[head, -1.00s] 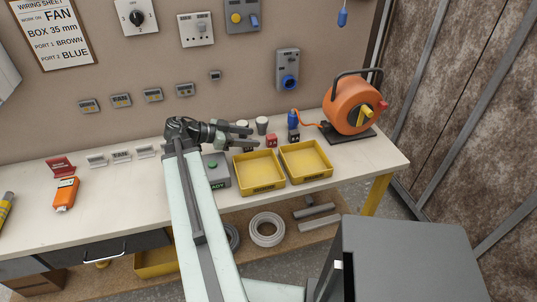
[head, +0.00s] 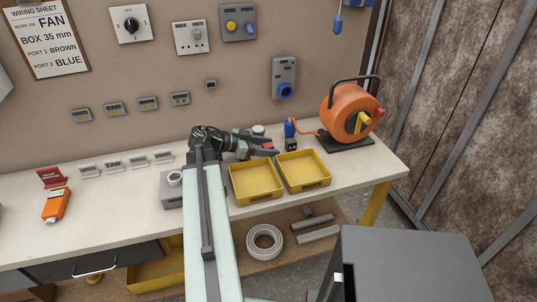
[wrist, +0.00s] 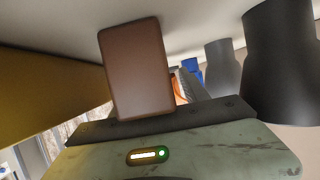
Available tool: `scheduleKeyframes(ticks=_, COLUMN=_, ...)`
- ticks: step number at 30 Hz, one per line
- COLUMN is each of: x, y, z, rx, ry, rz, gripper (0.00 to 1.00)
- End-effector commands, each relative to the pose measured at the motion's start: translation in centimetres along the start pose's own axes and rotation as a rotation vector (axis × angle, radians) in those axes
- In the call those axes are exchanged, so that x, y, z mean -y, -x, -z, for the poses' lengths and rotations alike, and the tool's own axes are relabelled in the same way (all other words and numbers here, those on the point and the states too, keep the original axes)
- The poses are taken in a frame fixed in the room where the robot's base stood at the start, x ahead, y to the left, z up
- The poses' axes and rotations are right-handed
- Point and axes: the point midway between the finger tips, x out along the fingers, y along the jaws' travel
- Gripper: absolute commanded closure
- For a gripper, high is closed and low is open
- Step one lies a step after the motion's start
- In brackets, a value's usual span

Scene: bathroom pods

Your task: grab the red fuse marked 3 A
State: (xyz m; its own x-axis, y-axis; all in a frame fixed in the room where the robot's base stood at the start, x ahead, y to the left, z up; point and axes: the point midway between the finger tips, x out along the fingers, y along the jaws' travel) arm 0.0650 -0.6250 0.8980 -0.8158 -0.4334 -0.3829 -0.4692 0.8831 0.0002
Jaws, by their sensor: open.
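The red fuse (head: 267,146) shows as a small red patch on the bench behind the yellow trays. My gripper (head: 270,147) is open at bench height, its dark fingers reaching right around or beside this patch; I cannot tell which. The fuse's marking is not readable and most of it is hidden. In the wrist view a brownish-red block (wrist: 137,70) stands close in front of the palm; in this shade I cannot tell for sure that it is the fuse.
Two yellow trays (head: 232,190) (head: 325,181) sit just in front. A dark fuse-like block (head: 291,145) and blue plug (head: 289,127) stand to the right, before the orange cable reel (head: 348,108). Grey cups (wrist: 222,66) stand close beside the gripper.

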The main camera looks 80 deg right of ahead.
Motion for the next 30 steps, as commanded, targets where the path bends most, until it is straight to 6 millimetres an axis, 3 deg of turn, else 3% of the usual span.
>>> scheduleKeyframes(ticks=2, x=0.0, y=0.1, z=0.1, rx=0.000, ry=0.000, rz=0.000, gripper=0.47)
scheduleKeyframes(ticks=3, x=0.0, y=0.1, z=0.1, rx=0.000, ry=0.000, rz=0.000, gripper=0.53)
scheduleKeyframes(ticks=8, x=0.0, y=0.1, z=0.1, rx=0.000, ry=0.000, rz=0.000, gripper=0.97)
scheduleKeyframes(ticks=9, x=0.0, y=0.1, z=0.1, rx=0.000, ry=0.000, rz=0.000, gripper=1.00)
scheduleKeyframes(ticks=20, x=0.0, y=0.4, z=0.8, rx=0.000, ry=0.000, rz=0.000, gripper=1.00)
scheduleKeyframes(ticks=30, x=0.0, y=2.8, z=6.7, rx=0.000, ry=0.000, rz=-0.001, gripper=1.00)
